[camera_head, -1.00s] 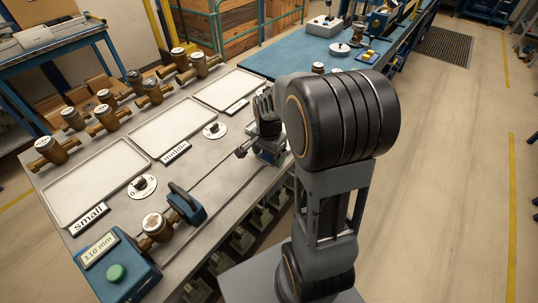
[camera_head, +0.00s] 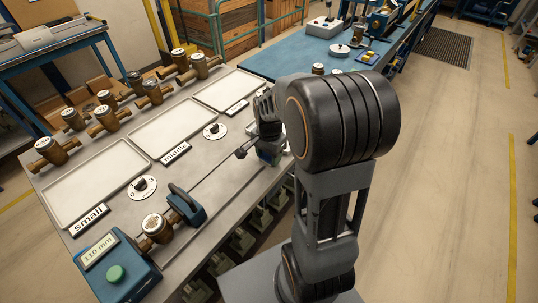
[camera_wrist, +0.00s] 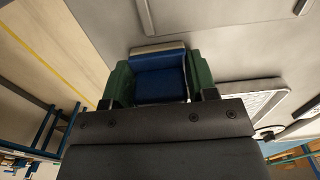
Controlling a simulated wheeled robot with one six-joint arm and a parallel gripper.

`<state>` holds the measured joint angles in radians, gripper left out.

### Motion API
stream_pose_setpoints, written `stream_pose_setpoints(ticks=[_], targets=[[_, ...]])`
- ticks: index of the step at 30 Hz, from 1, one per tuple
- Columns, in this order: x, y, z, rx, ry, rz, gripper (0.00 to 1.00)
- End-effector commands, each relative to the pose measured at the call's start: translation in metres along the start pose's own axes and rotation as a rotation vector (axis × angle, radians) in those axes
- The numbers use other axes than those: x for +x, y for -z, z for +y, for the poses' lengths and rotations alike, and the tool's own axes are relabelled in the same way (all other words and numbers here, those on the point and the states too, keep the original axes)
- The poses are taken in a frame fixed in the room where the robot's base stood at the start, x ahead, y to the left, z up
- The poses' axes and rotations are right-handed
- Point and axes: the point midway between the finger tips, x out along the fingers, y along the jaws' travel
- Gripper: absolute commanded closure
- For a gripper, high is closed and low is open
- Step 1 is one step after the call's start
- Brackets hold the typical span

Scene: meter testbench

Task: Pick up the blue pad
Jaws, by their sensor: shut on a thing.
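The blue pad (camera_wrist: 160,78) shows in the middle of the wrist view, with a pale strip along its far edge. In the head view my gripper (camera_head: 268,150) is low at the right edge of the bench, beyond my big black joint. The pad is too small there to make out clearly.
The grey bench (camera_head: 205,180) holds empty trays, dials and brass meters (camera_head: 155,92) along its far left. A meter (camera_head: 155,226) sits by a blue clamp (camera_head: 186,208) at the front. A blue box with a green button (camera_head: 116,272) is at the near corner. A blue table (camera_head: 290,58) lies behind.

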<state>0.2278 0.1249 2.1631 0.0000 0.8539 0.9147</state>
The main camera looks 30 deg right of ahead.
Motion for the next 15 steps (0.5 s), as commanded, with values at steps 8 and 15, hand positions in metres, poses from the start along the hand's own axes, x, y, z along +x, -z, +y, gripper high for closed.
stream_pose_setpoints(ticks=[8, 15], targets=[[-0.021, 0.001, -0.001, 0.000, 0.004, 0.003, 0.71], [-0.065, 0.001, 0.028, 0.003, 0.006, 0.006, 0.71]])
